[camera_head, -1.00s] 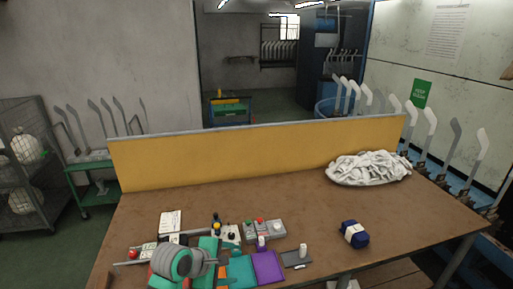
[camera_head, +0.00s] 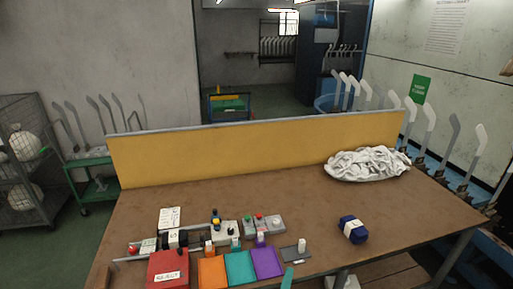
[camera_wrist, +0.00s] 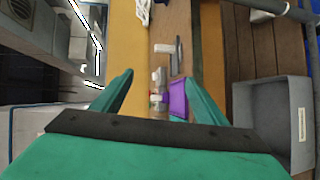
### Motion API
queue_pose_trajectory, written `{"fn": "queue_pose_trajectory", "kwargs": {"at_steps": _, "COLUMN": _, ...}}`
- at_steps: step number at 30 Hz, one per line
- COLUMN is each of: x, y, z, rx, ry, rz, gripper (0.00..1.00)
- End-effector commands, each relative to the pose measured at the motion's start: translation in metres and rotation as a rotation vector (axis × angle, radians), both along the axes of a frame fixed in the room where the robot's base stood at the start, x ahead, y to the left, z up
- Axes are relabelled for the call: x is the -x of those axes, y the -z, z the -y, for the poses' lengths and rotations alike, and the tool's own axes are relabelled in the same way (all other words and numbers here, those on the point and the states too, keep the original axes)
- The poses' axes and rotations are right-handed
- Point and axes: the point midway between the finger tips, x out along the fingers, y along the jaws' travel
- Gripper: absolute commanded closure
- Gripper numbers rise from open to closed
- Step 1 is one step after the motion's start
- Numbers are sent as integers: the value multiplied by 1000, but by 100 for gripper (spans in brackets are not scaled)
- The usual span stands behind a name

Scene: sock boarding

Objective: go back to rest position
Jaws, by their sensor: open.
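My gripper (camera_wrist: 160,77) shows in the wrist view with two teal fingers spread apart and nothing between them. Past the fingers are the brown table (camera_wrist: 190,20) and a purple panel (camera_wrist: 178,98). In the head view my arm is almost wholly out of the picture; a teal sliver at the bottom edge, right of the purple panel (camera_head: 266,262), looks like a fingertip. The table (camera_head: 290,170) lies clear of the arm there.
On the table are red (camera_head: 168,270), orange (camera_head: 212,272) and teal (camera_head: 240,267) panels, grey control boxes (camera_head: 262,224), a navy bundle (camera_head: 353,229) and a white cloth heap (camera_head: 367,164). A yellow divider (camera_head: 260,148) edges the back. A grey bin (camera_wrist: 272,120) shows in the wrist view.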

Motion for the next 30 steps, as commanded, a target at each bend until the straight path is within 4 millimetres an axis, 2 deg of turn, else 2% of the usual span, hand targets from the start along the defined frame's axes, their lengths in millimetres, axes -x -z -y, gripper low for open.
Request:
{"fn": "queue_pose_trajectory", "kwargs": {"at_steps": 1, "x": 15, "y": 10, "z": 4, "rx": -24, "ry": -17, "rz": 1, "gripper": 33}}
{"fn": "queue_pose_trajectory", "kwargs": {"at_steps": 5, "x": 52, "y": 30, "z": 1, "rx": -128, "ry": -71, "rz": 20, "gripper": 33}}
{"fn": "queue_pose_trajectory", "kwargs": {"at_steps": 9, "x": 96, "y": 49, "z": -5, "rx": -265, "ry": -113, "rz": 27, "gripper": 33}}
{"fn": "queue_pose_trajectory", "kwargs": {"at_steps": 16, "x": 177, "y": 69, "z": -24, "rx": -544, "ry": -144, "rz": 32, "gripper": 33}}
{"fn": "queue_pose_trajectory", "kwargs": {"at_steps": 23, "x": 258, "y": 69, "z": -48, "rx": -871, "ry": -114, "rz": 53, "gripper": 33}}
{"fn": "queue_pose_trajectory", "kwargs": {"at_steps": 27, "x": 303, "y": 59, "z": -64, "rx": -1086, "ry": -62, "rz": 83, "gripper": 33}}
{"fn": "queue_pose_trajectory", "kwargs": {"at_steps": 30, "x": 329, "y": 47, "z": -75, "rx": -1230, "ry": -18, "rz": 118, "gripper": 33}}
